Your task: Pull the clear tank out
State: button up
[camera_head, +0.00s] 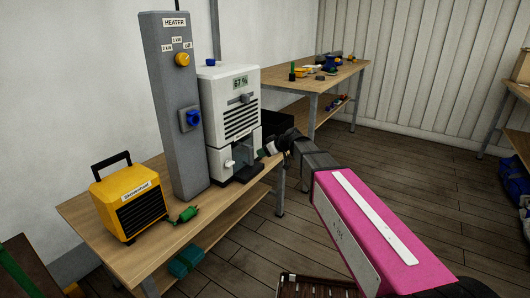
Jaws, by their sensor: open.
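The white dehumidifier-like unit (230,110) stands on the near wooden table, with a display reading 67 %. The clear tank (243,154) appears to sit in its lower front, greyish and see-through; its details are small. My gripper (264,152) is open at the right of the tank, close to the unit's lower front. It holds nothing that I can see. Whether its fingertips touch the tank cannot be told. My arm with the pink link comes in from the lower right.
A tall grey heater post (178,115) with yellow and blue knobs stands just left of the unit. A yellow heater box (129,203) and a green plug (186,214) are on the near table (105,238). A second bench (325,76) with small items stands behind.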

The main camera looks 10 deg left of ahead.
jog(key=x, duration=0.7)
jog(key=shift+a+f, duration=0.1)
jog(key=shift+a, duration=0.1)
jog(key=shift+w+a+f, duration=0.1)
jog(key=shift+a+f, duration=0.05)
jog(key=shift+a, duration=0.05)
jog(key=shift+c, duration=0.6)
jog(key=shift+d, duration=0.1)
grip_shut()
